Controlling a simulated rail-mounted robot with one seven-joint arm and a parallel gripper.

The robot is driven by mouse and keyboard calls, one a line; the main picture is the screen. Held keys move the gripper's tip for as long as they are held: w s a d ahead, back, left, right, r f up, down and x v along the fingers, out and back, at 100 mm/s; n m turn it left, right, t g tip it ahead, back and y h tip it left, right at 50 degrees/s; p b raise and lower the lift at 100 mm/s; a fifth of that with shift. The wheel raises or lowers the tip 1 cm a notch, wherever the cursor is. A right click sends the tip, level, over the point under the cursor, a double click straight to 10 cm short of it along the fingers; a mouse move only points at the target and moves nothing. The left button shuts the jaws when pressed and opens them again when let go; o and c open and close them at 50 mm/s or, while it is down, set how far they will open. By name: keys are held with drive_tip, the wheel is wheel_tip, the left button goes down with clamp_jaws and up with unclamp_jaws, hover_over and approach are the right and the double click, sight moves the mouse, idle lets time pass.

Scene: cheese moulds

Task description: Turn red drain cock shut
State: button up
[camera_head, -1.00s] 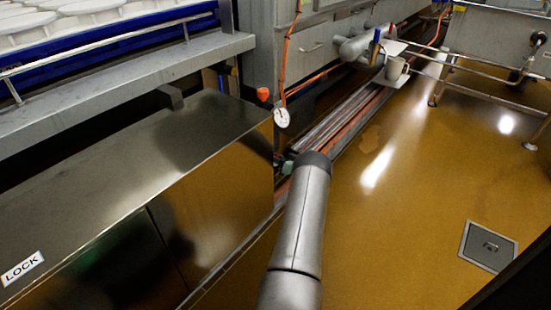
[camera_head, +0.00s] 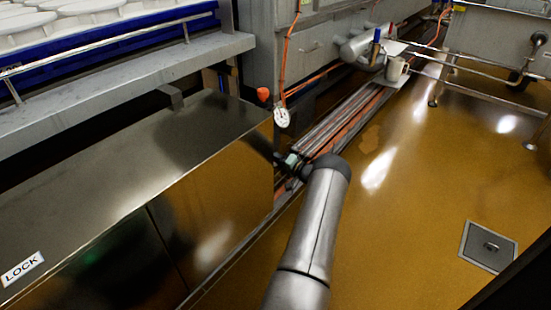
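A small orange-red knob (camera_head: 263,94) stands by the end of the steel cabinet, just above a white round dial. I cannot tell for sure whether it is the red drain cock. Farther back, a grey horizontal pipe (camera_head: 358,47) has an upright blue handle (camera_head: 377,44) at its end, above a pale cup (camera_head: 396,70). My gripper (camera_head: 276,153) is small and dark at the tip of my grey arm, low beside the cabinet's end. It is below the knob and dial and looks apart from them. Its fingers are too unclear to show whether they are open.
The steel cabinet (camera_head: 110,190) with a LOCK label (camera_head: 22,268) fills the left. The white dial (camera_head: 282,117) hangs near orange hoses. Pipes run along the floor behind my arm. The brown floor (camera_head: 410,220) at right is clear, with a drain cover (camera_head: 487,246).

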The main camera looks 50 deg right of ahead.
drive_tip(key=m, duration=0.5)
drive_tip(key=shift+s+f, duration=0.1)
drive_tip(key=shift+f, duration=0.05)
drive_tip(key=shift+m, duration=2.3)
drive_tip(key=o, duration=1)
drive_tip(key=shift+c, duration=0.2)
drive_tip(key=s+p, duration=0.5)
drive_tip(key=s, duration=1.2)
drive_tip(key=shift+s+r+p, duration=0.2)
drive_tip(key=shift+r+p, duration=0.1)
drive_tip(key=shift+p, duration=0.1)
